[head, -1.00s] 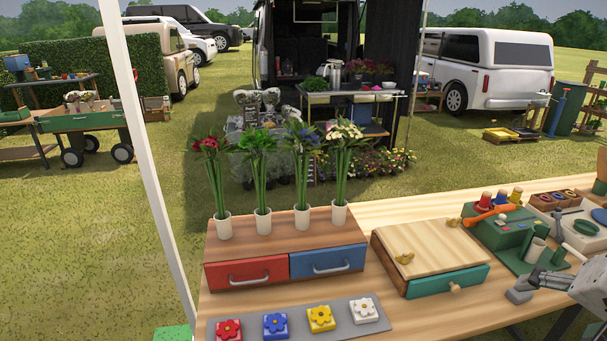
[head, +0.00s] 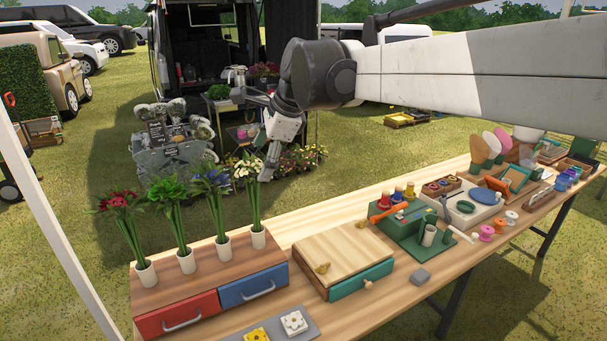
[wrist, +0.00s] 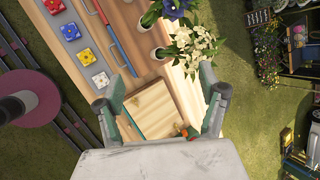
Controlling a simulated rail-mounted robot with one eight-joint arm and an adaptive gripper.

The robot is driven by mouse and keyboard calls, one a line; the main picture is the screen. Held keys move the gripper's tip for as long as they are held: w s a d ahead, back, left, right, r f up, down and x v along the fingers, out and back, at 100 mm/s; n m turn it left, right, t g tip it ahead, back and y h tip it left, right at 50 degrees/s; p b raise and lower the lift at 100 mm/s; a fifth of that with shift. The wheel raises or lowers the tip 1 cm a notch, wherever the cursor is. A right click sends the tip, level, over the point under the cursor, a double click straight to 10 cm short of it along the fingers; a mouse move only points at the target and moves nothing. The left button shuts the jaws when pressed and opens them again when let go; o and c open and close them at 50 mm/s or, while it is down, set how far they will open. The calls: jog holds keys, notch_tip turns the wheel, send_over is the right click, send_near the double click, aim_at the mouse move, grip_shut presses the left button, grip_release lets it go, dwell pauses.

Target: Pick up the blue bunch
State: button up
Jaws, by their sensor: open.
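The blue bunch (head: 212,186) stands upright in a small white pot (head: 223,245) on the wooden drawer box. It is third from the left in a row with red, green and white bunches. In the wrist view the blue flowers (wrist: 177,8) show at the top edge, partly cut off, beyond the white bunch (wrist: 190,49). My gripper (head: 266,176) points down at the white bunch's right side in the head view. In the wrist view my gripper (wrist: 163,105) has its fingers wide apart with nothing between them, above the wooden box with the green drawer.
The red bunch (head: 118,204) and green bunch (head: 170,192) stand left of the blue one. The white bunch (head: 247,168) is close on its right. Flower tiles (head: 293,323) lie in front. A lidded box (head: 335,250) and green tool stand (head: 408,225) are to the right.

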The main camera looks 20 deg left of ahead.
jog(key=m+g+p, duration=0.1)
send_near(213, 182)
jog(key=x, duration=0.2)
jog(key=p+x, duration=0.1)
jog(key=x, duration=0.2)
jog(key=w+x, duration=0.1)
jog(key=x, duration=0.1)
jog(key=shift+w+f, duration=0.15)
jog(key=shift+f, duration=0.2)
jog(key=x, duration=0.2)
jog(key=p+x, duration=0.1)
jog(key=x, duration=0.1)
jog(key=shift+w+a+r+p, duration=0.2)
jog(key=shift+a+p, duration=0.1)
jog(key=shift+a, duration=0.15)
jog(key=shift+a+f, duration=0.25)
jog(key=shift+f, duration=0.25)
jog(key=c, duration=1.7)
jog(key=shift+r, duration=0.1)
